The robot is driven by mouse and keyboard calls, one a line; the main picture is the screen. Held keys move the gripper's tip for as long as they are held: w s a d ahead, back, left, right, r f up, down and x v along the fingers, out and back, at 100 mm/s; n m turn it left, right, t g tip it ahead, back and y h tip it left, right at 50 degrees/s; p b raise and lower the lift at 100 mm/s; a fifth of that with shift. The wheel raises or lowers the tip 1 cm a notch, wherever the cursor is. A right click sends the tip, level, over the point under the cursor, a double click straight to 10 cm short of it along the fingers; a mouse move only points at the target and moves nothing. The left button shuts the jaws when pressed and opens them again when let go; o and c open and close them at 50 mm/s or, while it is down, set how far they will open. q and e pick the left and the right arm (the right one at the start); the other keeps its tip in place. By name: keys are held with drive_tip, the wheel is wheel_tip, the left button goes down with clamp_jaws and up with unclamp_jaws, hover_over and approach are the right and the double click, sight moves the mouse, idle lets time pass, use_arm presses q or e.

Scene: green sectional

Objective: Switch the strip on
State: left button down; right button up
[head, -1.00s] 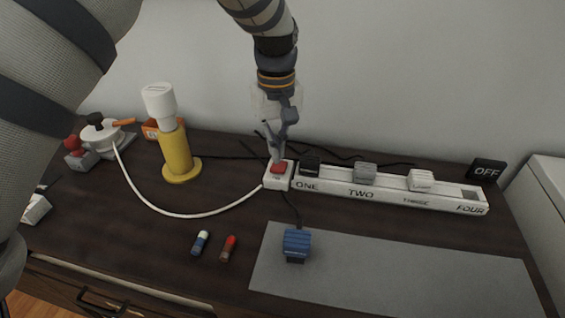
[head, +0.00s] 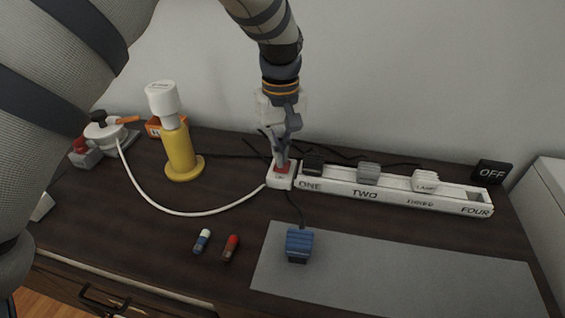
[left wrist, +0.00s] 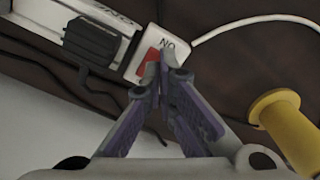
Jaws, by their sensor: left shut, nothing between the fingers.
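The white power strip (head: 394,195) lies along the back of the dark table, with sockets marked ONE, TWO, THREE and FOUR. Its red switch (head: 283,169) is on the left end block, and also shows in the left wrist view (left wrist: 148,60). My left gripper (head: 281,162) is shut and empty, pointing down with its fingertips at the switch. In the left wrist view the fingertips (left wrist: 166,62) overlap the switch's edge; contact seems likely but is hard to confirm. A black sign (head: 491,172) behind the strip's right end reads OFF. My right gripper is not seen.
Black (head: 313,161), grey (head: 368,173) and white (head: 425,181) plugs sit in the strip. A blue plug (head: 299,244) lies on a grey mat (head: 400,277). A yellow stand (head: 180,153) and white cord (head: 190,213) are left of the strip.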

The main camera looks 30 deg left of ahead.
use_arm(q)
drive_tip(key=shift+f, duration=1.25)
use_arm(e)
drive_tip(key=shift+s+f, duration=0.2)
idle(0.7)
use_arm(q)
drive_tip(key=shift+r+p, duration=0.8)
drive_tip(key=shift+r, duration=2.8)
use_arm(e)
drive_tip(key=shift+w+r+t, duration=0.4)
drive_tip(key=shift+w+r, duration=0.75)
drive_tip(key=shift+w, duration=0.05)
use_arm(q)
drive_tip(key=shift+f, duration=0.1)
